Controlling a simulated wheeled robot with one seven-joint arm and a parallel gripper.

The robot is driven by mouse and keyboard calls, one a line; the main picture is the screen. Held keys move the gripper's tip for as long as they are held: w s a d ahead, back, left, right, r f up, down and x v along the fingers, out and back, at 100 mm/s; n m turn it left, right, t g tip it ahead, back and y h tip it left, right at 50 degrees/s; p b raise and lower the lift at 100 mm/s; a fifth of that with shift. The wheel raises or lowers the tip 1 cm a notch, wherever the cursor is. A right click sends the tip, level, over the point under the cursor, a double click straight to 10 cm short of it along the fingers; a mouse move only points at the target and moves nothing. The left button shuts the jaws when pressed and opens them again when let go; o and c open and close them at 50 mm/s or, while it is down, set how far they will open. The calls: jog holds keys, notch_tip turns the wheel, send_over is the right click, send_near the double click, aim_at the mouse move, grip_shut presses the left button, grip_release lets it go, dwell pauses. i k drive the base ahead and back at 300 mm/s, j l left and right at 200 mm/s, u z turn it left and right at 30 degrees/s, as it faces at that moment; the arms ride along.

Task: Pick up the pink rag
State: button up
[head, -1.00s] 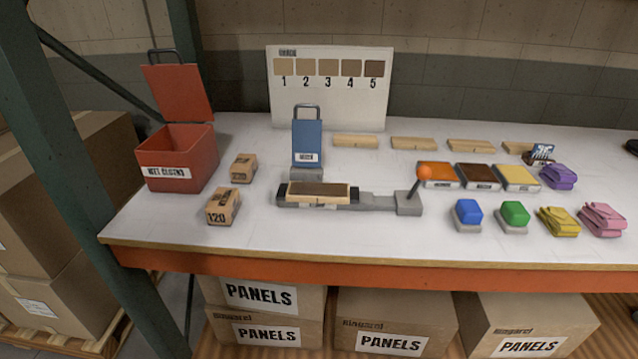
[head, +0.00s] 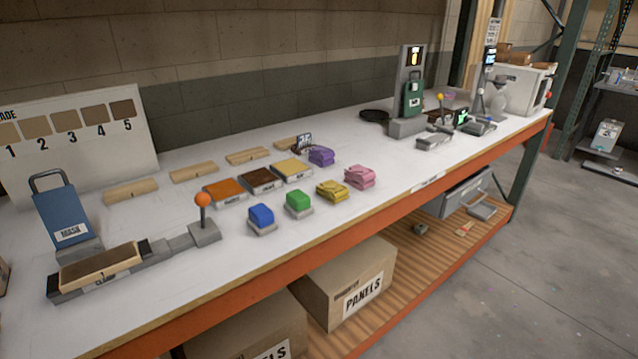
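The pink rag (head: 360,177) lies folded on the white bench top, near its front edge, in the middle of the head view. It is the rightmost of the front row, with the yellow rag (head: 332,191) to its left and the purple rag (head: 321,156) behind and to its left. Nothing covers it. My gripper is not in view.
Green (head: 299,203) and blue (head: 262,218) blocks stand left of the yellow rag. A clamp with an orange-knobbed lever (head: 203,215) is farther left. The bench top (head: 400,165) right of the pink rag is clear up to a green-tagged stand (head: 412,95).

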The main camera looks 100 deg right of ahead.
aim_at(361, 178)
jog(key=l+z, duration=0.15)
jog(key=z, duration=0.2)
jog(key=k+l+z, duration=0.1)
jog(key=z, duration=0.3)
jog(key=k+l+z, duration=0.15)
jog(key=l+z, duration=0.15)
jog(key=l, duration=0.6)
jog(key=l+z, duration=0.25)
jog(key=l, duration=1.55)
